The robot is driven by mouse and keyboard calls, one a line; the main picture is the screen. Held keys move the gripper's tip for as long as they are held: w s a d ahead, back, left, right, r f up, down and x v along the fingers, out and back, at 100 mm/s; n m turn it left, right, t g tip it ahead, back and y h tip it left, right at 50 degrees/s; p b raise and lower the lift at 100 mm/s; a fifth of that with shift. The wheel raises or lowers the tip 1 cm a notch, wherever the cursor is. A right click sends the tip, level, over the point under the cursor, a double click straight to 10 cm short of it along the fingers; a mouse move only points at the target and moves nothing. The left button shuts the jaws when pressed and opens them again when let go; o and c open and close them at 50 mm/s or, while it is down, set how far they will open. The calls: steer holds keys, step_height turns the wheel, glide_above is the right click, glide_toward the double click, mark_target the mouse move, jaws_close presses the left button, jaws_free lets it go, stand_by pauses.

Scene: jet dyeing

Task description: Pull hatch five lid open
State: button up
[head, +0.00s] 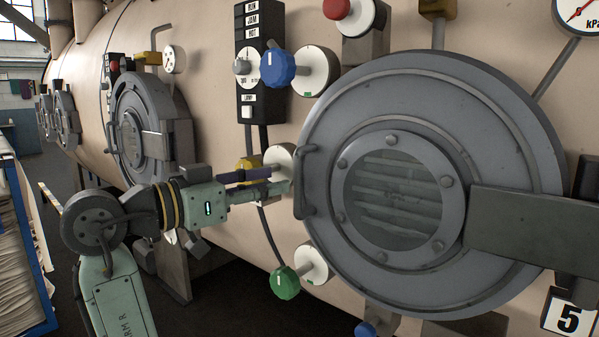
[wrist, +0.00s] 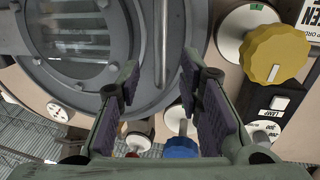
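Hatch five's lid (head: 440,90) is a large round grey disc with a slatted, bolted window, seated flat against the beige vessel wall and looking shut. It also shows at the upper left of the wrist view (wrist: 45,40). Its handle (head: 302,190) is a grey upright bar on the lid's left edge. My gripper (head: 280,183) is just left of this handle, pointing at it. In the wrist view, my gripper (wrist: 160,82) has its purple-padded fingers apart, with the handle bar (wrist: 163,40) seen in the gap between them. Contact with the bar cannot be told.
A blue knob (head: 278,68), a green knob (head: 285,282) and a yellow knob (wrist: 277,53) stick out near the lid. A grey hinge arm (head: 530,220) spans the lid's right side, above the number 5 plate (head: 569,317). Another hatch (head: 135,110) stands farther left.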

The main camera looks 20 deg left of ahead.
mark_target(298, 178)
steer(key=p+x, duration=0.1)
steer(key=x, duration=0.6)
steer(key=shift+c, duration=0.6)
jaws_close()
